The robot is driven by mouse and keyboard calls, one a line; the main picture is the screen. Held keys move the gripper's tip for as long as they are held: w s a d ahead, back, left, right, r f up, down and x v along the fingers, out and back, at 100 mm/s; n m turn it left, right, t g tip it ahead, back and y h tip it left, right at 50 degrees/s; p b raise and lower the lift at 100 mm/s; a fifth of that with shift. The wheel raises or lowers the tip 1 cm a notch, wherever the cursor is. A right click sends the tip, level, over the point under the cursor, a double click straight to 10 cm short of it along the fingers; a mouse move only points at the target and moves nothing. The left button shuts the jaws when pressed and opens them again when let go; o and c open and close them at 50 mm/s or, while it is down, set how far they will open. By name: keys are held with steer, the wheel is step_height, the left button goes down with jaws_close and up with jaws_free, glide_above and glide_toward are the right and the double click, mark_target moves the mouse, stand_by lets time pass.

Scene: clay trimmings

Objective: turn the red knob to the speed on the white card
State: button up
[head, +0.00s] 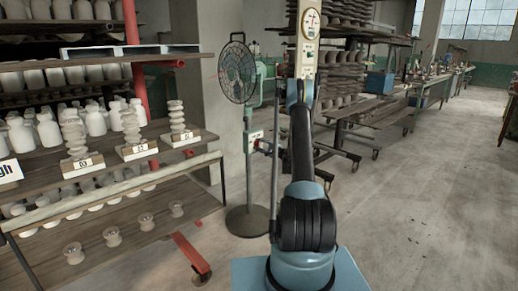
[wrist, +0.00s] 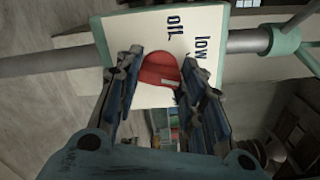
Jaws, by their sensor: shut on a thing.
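The red knob (wrist: 158,70) sits on a white plate (wrist: 135,35) marked "off" and "low", which appear turned in the wrist view. A pale mark shows on the knob's lower right side. My gripper (wrist: 160,88) has its fingers on either side of the knob and is shut on it. The plate's lower part is partly hidden by the fingers. In the head view the control box (head: 252,136) is on the stand of the fan (head: 237,72), with my gripper (head: 264,147) at its right. A white card (head: 9,171) at the left edge shows only "gh"; the rest is cut off.
Wooden shelves (head: 130,164) with clay pieces and numbered blocks fill the left. The fan's round base (head: 247,221) stands on the floor. A wheeled rack (head: 350,125) is behind my arm. The floor at right is open.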

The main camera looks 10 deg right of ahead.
steer(key=shift+f+m, duration=0.15)
steer(key=shift+m, duration=4.65)
steer(key=o, duration=1)
steer(key=shift+o, duration=0.2)
steer(key=v, duration=1.2)
